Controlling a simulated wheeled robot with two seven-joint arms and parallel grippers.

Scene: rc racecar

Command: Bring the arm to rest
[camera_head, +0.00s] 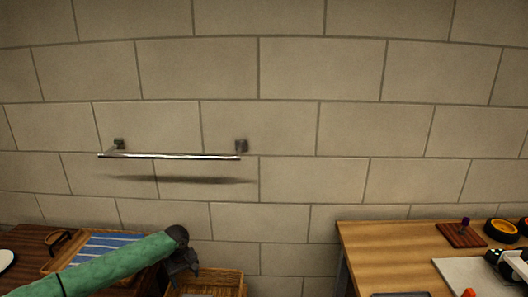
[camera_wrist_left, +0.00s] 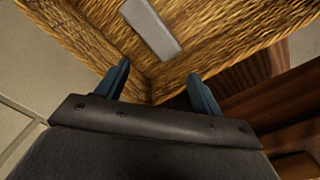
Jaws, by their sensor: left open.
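My left arm comes in from the lower left in the camera_head view, and its dark gripper (camera_head: 184,268) hangs at the left side of a wicker basket (camera_head: 232,281). In the left wrist view, the two blue-grey fingers of the gripper (camera_wrist_left: 159,70) are spread apart with nothing between them. They point into the wicker basket (camera_wrist_left: 215,48). A flat light-grey block (camera_wrist_left: 150,28) lies inside the basket, beyond the fingertips and apart from them.
A dark wooden table (camera_head: 25,238) with a blue-striped tray (camera_head: 105,245) is at left. A wooden workbench (camera_head: 385,245) at right holds black-and-yellow wheels (camera_head: 502,230), a brown board (camera_head: 461,236) and car parts. A metal rail (camera_head: 170,156) is on the block wall, which is otherwise bare.

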